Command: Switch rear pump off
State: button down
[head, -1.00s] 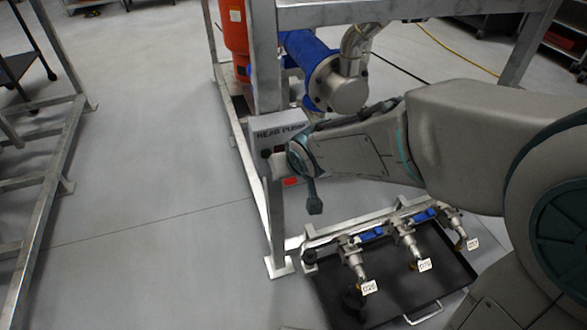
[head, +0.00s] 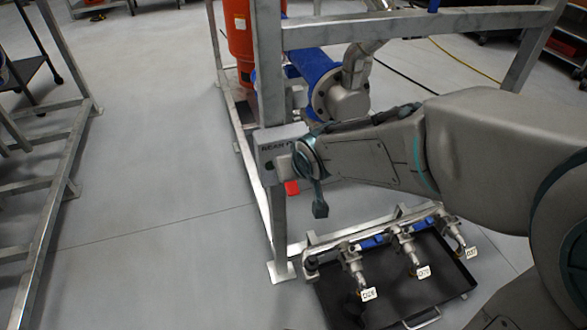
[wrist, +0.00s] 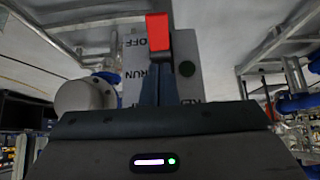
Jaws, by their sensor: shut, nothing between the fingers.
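The rear pump switch box (head: 268,152) is a grey box on the frame's front post in the head view. My arm covers part of its label and front. A red part (head: 292,188) shows just below it. In the wrist view the grey panel (wrist: 192,55) carries the words OFF and RUN and a dark round spot. The red switch handle (wrist: 158,32) stands in front of the panel, close to OFF. My gripper (wrist: 158,78) is shut and empty, with its fingertips at the handle's near end. I cannot tell whether they touch it.
A galvanized frame (head: 400,25) holds a blue pump motor (head: 315,68) and an orange-red tank (head: 238,40). Tagged valves (head: 408,250) sit over a black tray (head: 385,310) below my arm. Another metal frame (head: 55,190) stands at left, with open floor between.

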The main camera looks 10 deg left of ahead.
jog(key=s+d+f+p+v, duration=0.1)
jog(key=p+v, duration=0.1)
jog(key=v, duration=0.8)
jog(key=shift+s, duration=0.4)
jog(key=shift+r, duration=0.15)
jog(key=s+d+r+m+g+h+p, duration=0.1)
jog(key=s+d+r+m+g+p, duration=0.1)
jog(key=d+r+p, duration=0.5)
jog(key=s+d+r+m+g+h+p, duration=0.1)
jog(key=s+d+r+m+p, duration=0.3)
jog(key=d+r+p, duration=0.4)
jog(key=d+h+p, duration=0.1)
jog(key=d+p, duration=0.2)
jog(key=d, duration=0.2)
jog(key=shift+s+r+g+h, duration=0.3)
jog(key=shift+s+g, duration=0.1)
